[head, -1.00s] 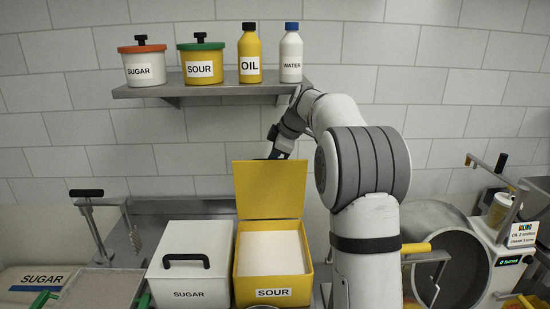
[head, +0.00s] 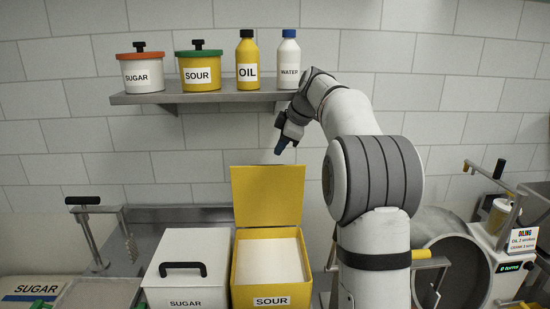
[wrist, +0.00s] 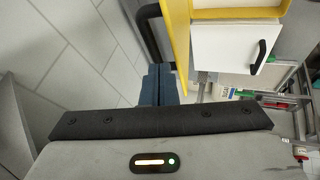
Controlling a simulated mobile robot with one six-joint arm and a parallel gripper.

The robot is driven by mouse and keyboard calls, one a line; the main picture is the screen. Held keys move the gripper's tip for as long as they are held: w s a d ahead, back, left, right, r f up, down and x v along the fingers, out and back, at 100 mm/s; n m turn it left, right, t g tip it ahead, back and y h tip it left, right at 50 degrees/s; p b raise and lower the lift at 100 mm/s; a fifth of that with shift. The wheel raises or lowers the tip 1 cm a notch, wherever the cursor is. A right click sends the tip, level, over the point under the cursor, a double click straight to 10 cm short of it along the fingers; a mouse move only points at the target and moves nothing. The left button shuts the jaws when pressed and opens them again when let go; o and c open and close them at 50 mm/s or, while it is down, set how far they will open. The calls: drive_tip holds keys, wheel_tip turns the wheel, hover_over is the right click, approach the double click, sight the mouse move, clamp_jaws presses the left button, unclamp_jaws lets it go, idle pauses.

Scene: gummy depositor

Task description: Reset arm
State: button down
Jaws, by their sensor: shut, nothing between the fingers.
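My arm rises at the right of the head view, and my gripper (head: 283,145) hangs below the shelf, above the raised lid of the yellow SOUR box. In the wrist view the blue fingers of my gripper (wrist: 159,85) are together with nothing between them. The yellow SOUR box (head: 272,300) stands open, its yellow lid (head: 268,195) upright behind it, and it holds a white filling. My gripper is apart from the lid.
A shelf (head: 190,97) above holds the SUGAR pot (head: 140,70), SOUR pot (head: 199,68), OIL bottle (head: 247,60) and WATER bottle (head: 288,60). The closed white SUGAR box (head: 190,285) stands left of the yellow box. An oiling drum (head: 455,265) is at right.

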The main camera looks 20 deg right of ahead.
drive_tip(key=s+a+f+m+g+h, duration=0.1)
drive_tip(key=s+a+f+m, duration=0.2)
drive_tip(key=s, duration=0.6)
drive_tip(key=s+a+m+h, duration=0.15)
drive_tip(key=s+m, duration=0.25)
drive_tip(key=s, duration=0.5)
drive_tip(key=s+a+f+m, duration=0.1)
drive_tip(key=s+f+m, duration=0.2)
drive_tip(key=s+f, duration=0.3)
drive_tip(key=s+a+f+m+h, duration=0.1)
drive_tip(key=s+f+m, duration=0.3)
drive_tip(key=s, duration=1.1)
wheel_tip(320, 180, down, 4)
drive_tip(key=shift+s+r+g, duration=0.2)
drive_tip(key=shift+g, duration=0.1)
